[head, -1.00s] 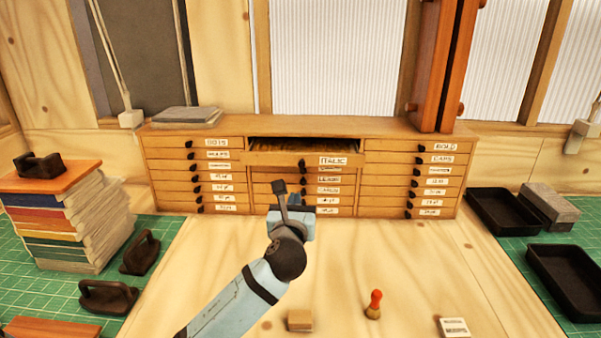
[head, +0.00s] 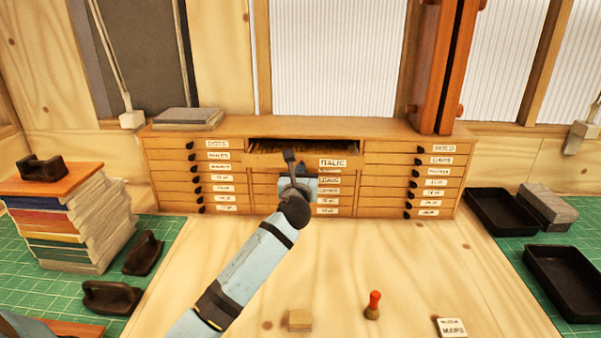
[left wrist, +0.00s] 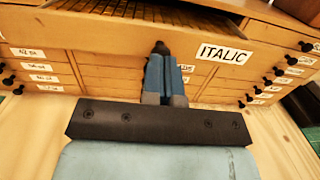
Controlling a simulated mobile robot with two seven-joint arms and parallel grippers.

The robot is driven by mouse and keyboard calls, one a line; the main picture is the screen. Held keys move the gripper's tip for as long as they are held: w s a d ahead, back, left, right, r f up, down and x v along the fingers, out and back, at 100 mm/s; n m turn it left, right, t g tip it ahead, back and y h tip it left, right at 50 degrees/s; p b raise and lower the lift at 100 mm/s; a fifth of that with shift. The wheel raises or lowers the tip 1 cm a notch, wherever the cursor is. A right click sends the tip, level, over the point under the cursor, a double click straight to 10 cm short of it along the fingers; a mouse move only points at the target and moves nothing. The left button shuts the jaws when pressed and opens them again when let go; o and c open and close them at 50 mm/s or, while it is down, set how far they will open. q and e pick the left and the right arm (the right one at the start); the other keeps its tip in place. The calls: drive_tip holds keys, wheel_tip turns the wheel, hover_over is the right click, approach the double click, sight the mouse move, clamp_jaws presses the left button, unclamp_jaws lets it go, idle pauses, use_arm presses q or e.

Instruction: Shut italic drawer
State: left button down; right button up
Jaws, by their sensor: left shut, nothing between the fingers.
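The italic drawer (head: 265,160) is the top drawer of the middle column in the wooden cabinet (head: 400,130). It stands partly open, with a dark gap above its front. Its label reads ITALIC in the left wrist view (left wrist: 222,54). My left gripper (head: 301,182) is in front of the middle column, at about the drawer's height. In the left wrist view its blue fingers (left wrist: 165,80) are shut and empty, with the tips at the drawer's dark knob (left wrist: 160,47). I cannot tell whether they touch it. My right gripper is not in view.
The other labelled drawers look shut. A stack of paper (head: 85,225) stands at the left, with black-handled tools beside it. Black trays (head: 503,212) lie at the right. A wooden block (head: 300,320) and a red-topped peg (head: 373,305) are on the table's front part.

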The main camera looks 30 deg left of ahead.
sight(303, 151)
use_arm(q)
drive_tip(key=x, duration=0.8)
drive_tip(key=f+x, duration=0.1)
drive_tip(key=x, duration=0.3)
drive_tip(key=shift+a, duration=0.2)
drive_tip(key=shift+w+a+r, duration=0.1)
drive_tip(key=shift+a+r, duration=0.05)
drive_tip(key=shift+r, duration=0.3)
